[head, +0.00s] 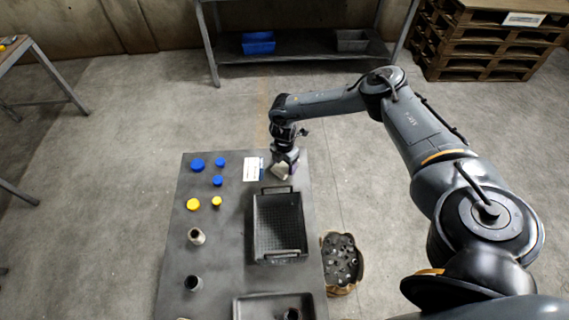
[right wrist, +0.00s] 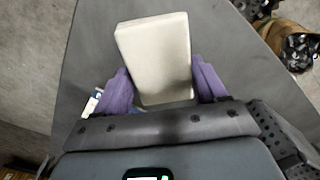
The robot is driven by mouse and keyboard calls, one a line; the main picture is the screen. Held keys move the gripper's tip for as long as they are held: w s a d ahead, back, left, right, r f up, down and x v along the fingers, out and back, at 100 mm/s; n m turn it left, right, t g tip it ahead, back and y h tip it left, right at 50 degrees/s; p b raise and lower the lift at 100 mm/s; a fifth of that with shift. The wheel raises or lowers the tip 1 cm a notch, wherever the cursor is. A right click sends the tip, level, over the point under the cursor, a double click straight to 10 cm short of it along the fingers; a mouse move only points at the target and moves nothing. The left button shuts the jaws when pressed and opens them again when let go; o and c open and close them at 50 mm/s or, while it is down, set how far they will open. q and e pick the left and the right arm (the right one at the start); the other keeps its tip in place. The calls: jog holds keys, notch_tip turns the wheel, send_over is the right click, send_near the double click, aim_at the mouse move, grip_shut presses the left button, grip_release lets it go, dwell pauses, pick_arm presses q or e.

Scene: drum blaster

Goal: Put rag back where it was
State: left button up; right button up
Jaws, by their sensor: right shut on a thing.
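The rag (right wrist: 155,58) is a pale cream, block-shaped piece between the two purple fingers of my right gripper (right wrist: 160,88) in the right wrist view. The fingers are shut on its sides. In the head view my right gripper (head: 284,168) is at the far right corner of the dark table (head: 222,240), with the pale rag (head: 279,171) showing small beneath it. I cannot tell whether the rag touches the tabletop. My left gripper does not show.
A black perforated basket (head: 279,225) stands just in front of the right gripper. A white card (head: 252,169) lies to its left, with blue and yellow caps beyond. A black tray (head: 275,307) sits at the near edge. A drum of metal parts (head: 341,262) stands right of the table.

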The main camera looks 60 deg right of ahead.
aim_at(284, 165)
jog(key=shift+f, duration=0.1)
jog(key=o, duration=0.9)
jog(key=shift+o, duration=0.2)
notch_tip(284, 165, up, 12)
jog(key=p, duration=0.3)
